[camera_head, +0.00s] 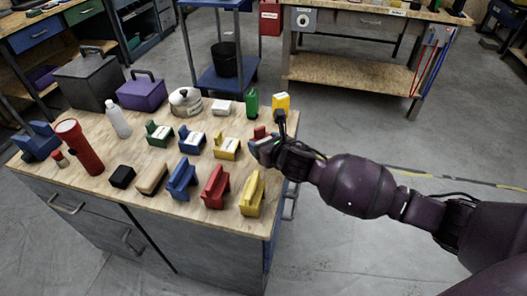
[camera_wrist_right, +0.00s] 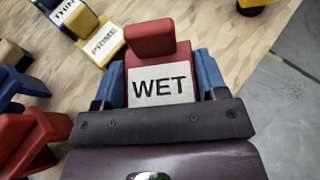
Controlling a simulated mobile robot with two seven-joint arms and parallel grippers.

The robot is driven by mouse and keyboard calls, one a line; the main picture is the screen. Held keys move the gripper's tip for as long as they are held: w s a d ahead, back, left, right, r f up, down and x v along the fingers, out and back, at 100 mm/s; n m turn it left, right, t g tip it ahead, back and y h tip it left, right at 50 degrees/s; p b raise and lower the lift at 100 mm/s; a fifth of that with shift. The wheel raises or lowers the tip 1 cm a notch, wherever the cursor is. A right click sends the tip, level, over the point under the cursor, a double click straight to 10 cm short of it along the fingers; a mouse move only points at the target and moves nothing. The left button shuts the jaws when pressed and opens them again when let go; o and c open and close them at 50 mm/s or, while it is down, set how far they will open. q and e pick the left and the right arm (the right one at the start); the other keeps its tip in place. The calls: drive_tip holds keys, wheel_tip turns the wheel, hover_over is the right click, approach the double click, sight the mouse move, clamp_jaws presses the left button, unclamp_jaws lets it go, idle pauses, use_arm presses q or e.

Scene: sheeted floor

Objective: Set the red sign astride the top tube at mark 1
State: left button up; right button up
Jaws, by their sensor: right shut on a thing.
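A red sign (camera_wrist_right: 147,38) with a white WET label is between the blue fingers of my right gripper (camera_wrist_right: 158,85), which is shut on it. In the head view the red sign (camera_head: 260,131) shows only in part, at the right edge of the wooden bench top (camera_head: 95,187), behind my right gripper (camera_head: 262,148). I cannot tell whether it touches the bench. Another red piece (camera_head: 215,187) stands near the front of the bench. I cannot make out a top tube or a mark 1. My left gripper is not in view.
Close left of the sign are a yellow labelled sign (camera_head: 227,147) and a blue one (camera_head: 191,140). A yellow block (camera_head: 252,193) stands in front, and a green block (camera_head: 252,102) and a yellow-topped one (camera_head: 281,104) behind. Open floor (camera_head: 345,130) lies right of the bench.

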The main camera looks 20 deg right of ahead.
wheel_tip(320, 180, down, 3)
drive_tip(key=shift+f+b, duration=0.2)
drive_tip(key=shift+b, duration=0.2)
drive_tip(key=shift+r, duration=0.15)
drive_tip(key=o, duration=1)
drive_tip(key=shift+c, duration=0.2)
